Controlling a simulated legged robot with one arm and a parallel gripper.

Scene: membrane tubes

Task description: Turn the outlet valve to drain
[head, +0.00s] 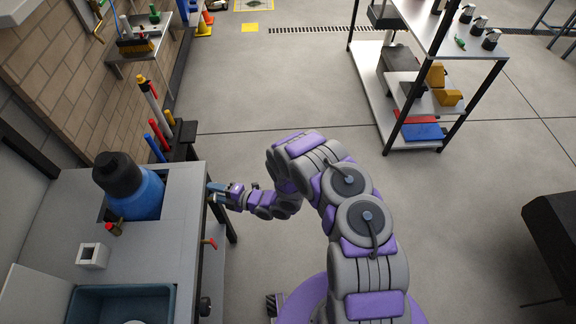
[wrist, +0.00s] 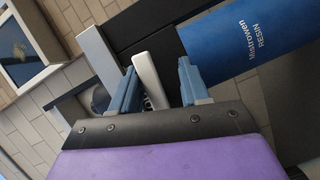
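In the wrist view, my gripper (wrist: 157,72) is open, with its two blue fingers apart. A pale grey flat bar (wrist: 150,82) stands between them, looking like a valve lever. The bar is close to the left finger, and a gap shows to the right finger. I cannot tell whether it is the outlet valve's handle. In the head view, my gripper (head: 213,192) is at the front edge of the grey bench (head: 182,225), beside the blue resin vessel (head: 137,194). The valve under it is hidden there. A red-handled valve (head: 210,242) sticks out of the bench front, nearer me.
A small red-topped fitting (head: 113,229) and a dark basin (head: 120,300) are on the bench. A metal shelf rack (head: 420,75) stands back right. The floor between is clear.

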